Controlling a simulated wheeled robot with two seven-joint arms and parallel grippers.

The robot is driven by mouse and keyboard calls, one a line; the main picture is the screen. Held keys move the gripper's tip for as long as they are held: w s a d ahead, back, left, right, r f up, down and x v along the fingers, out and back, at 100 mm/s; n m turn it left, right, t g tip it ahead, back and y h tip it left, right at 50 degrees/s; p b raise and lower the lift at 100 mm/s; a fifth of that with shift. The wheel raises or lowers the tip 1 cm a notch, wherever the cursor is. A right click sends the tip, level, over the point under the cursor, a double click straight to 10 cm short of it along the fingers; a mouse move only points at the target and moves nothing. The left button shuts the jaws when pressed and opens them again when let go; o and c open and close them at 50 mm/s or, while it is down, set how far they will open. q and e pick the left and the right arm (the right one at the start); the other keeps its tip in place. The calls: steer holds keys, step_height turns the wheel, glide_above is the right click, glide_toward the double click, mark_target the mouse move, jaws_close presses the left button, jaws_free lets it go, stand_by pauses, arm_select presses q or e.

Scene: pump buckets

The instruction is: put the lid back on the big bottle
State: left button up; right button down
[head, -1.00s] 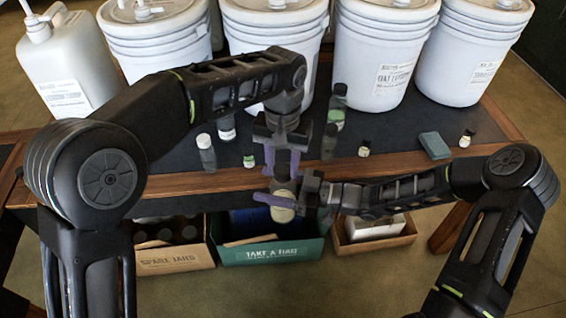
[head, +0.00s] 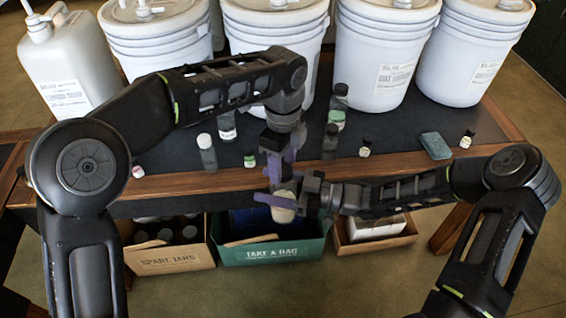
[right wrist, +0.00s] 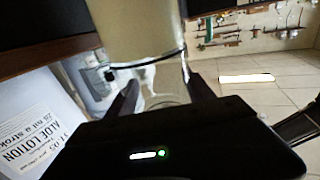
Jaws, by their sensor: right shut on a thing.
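My right gripper (head: 278,198) is shut on a bottle with a cream label (head: 285,208), held in front of the table's front edge. In the right wrist view the bottle (right wrist: 140,35) stands between my fingers, with its clear end low between them. My left gripper (head: 276,165) points down just above the bottle, close over its top. Its fingertips overlap the bottle's top and my right fingers, so I cannot tell whether it is open or shut. The bottle's mouth is hidden, and I cannot make out a lid at the left gripper.
Small bottles (head: 207,150) and jars (head: 365,147) stand on the dark tabletop, with a teal block (head: 435,146) at right. Large white buckets (head: 385,60) and a pump jug (head: 65,75) line the back. Boxes (head: 270,250) sit below the front edge.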

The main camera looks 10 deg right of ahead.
arm_select(q)
steer(key=shift+o, duration=0.8)
steer(key=shift+r, duration=2.25)
steer(key=shift+o, duration=0.3)
steer(key=o, duration=0.5)
steer(key=shift+f, duration=0.15)
